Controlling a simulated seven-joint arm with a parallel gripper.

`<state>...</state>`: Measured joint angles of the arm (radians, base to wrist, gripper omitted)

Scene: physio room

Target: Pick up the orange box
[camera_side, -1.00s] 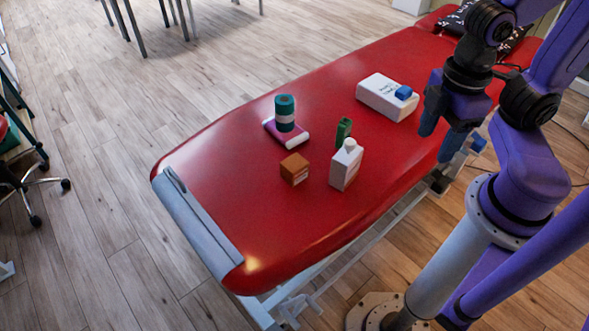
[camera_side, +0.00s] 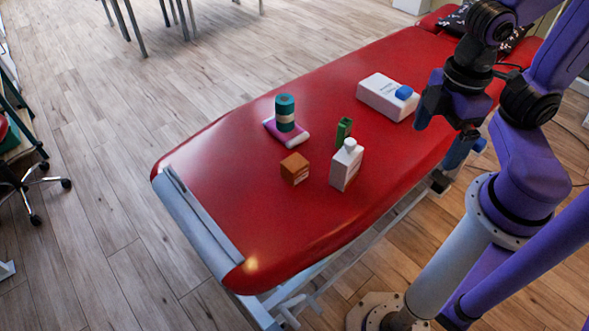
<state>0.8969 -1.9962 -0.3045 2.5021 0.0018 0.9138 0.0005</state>
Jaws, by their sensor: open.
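The orange box (camera_side: 295,169) is a small cube-like carton on the red treatment table. It sits left of a white bottle, with a gap between them. My gripper (camera_side: 436,135) is at the right, above the table's right edge. It is open with nothing between its fingers, well to the right of the orange box and higher. The orange box is in full view.
The red table (camera_side: 220,185) carries a white bottle (camera_side: 346,165), a green box (camera_side: 344,131), teal and white rolls (camera_side: 285,112) on a pink-and-white pack (camera_side: 294,138), and a white box with a blue object (camera_side: 384,96). The table is clear left of the orange box.

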